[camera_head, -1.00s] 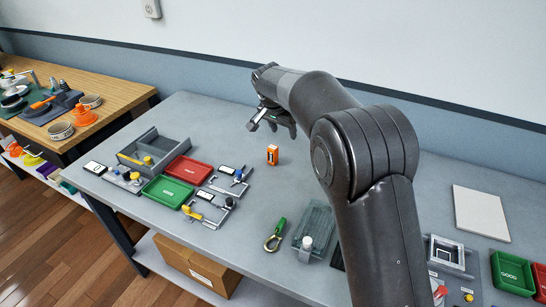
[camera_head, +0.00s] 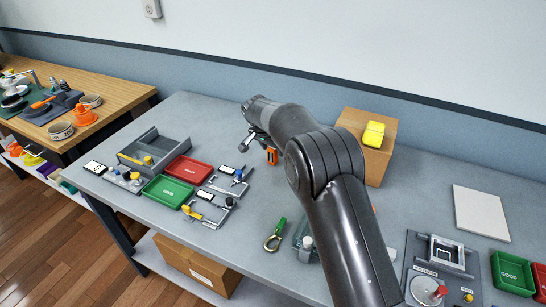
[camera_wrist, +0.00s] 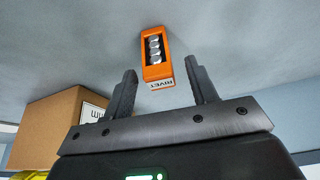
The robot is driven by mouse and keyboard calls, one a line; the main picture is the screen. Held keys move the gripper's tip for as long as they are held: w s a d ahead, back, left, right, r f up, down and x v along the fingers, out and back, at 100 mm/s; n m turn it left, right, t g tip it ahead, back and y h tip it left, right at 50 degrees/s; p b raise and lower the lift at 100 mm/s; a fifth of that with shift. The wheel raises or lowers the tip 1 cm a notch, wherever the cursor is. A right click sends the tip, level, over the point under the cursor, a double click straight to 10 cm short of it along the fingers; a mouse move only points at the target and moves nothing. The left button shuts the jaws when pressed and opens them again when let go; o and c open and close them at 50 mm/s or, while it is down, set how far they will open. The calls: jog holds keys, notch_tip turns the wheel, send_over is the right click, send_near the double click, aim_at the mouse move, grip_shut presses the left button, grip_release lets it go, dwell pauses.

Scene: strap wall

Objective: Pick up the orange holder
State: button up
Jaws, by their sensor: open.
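The orange holder (camera_head: 272,156) stands on the grey table, partly hidden by my arm in the head view. In the wrist view the orange holder (camera_wrist: 154,56) shows several silver round pieces in its open face and a white label reading RIVET. My gripper (camera_wrist: 164,85) is open and empty. The holder lies just beyond the fingertips, roughly between them, and I see no contact. In the head view my gripper (camera_head: 255,143) is beside the holder on its left, mostly dark and small.
A cardboard box (camera_head: 377,167) with a yellow object (camera_head: 373,134) on top stands right of my arm; the box (camera_wrist: 50,125) is also at left in the wrist view. Red (camera_head: 188,168) and green (camera_head: 164,191) trays lie left.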

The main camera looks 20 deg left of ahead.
jog(key=x, duration=0.3)
jog(key=shift+w, duration=0.1)
jog(key=c, duration=1.1)
jog(key=shift+r, duration=0.1)
